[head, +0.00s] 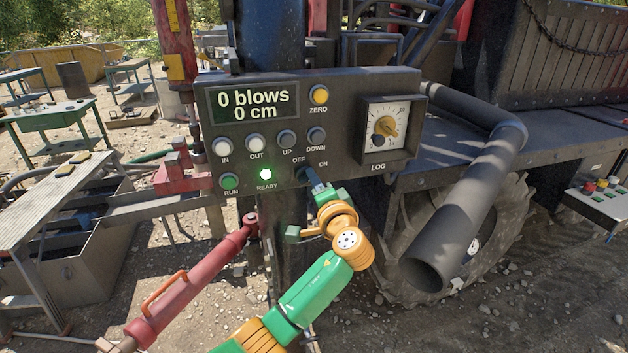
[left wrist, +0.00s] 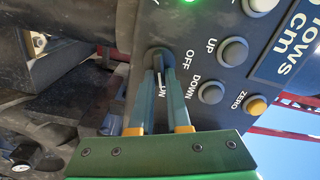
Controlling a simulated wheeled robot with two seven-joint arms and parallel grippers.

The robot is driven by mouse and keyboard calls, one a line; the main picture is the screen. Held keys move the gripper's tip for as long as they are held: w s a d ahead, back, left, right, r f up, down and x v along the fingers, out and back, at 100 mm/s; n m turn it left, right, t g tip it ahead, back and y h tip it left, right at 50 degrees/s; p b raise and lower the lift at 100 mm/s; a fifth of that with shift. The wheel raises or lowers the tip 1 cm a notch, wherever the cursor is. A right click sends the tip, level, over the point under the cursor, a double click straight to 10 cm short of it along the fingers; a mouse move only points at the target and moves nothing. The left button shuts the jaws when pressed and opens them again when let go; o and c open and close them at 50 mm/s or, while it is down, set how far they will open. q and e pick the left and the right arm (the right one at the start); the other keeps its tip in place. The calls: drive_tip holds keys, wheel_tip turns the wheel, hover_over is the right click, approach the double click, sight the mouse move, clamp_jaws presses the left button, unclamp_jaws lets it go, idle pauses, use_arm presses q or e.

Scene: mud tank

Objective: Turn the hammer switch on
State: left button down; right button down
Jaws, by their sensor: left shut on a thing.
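The dark control panel (head: 345,85) faces me, with a display reading "0 blows 0 cm". The hammer switch (head: 302,174) is at its lower edge by the OFF and ON labels, mostly hidden by my gripper. My left gripper (head: 312,181) reaches up from below and is shut on the switch. In the left wrist view its two fingers (left wrist: 160,72) sit on either side of the round dark switch (left wrist: 160,57), with ON lettering near the fingers. I cannot tell which way the switch points. My right gripper is not in view.
A green READY lamp (head: 265,174) is lit left of the switch. The UP (head: 287,138) and DOWN (head: 317,135) buttons sit close above it. A LOG dial (head: 386,127) is at right. A thick grey pipe (head: 460,230) hangs right of my arm.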

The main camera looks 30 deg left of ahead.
use_arm(q)
drive_tip(key=c, duration=0.9)
unclamp_jaws()
drive_tip(key=b+v, duration=0.3)
drive_tip(key=v, duration=0.4)
drive_tip(key=shift+d, duration=0.1)
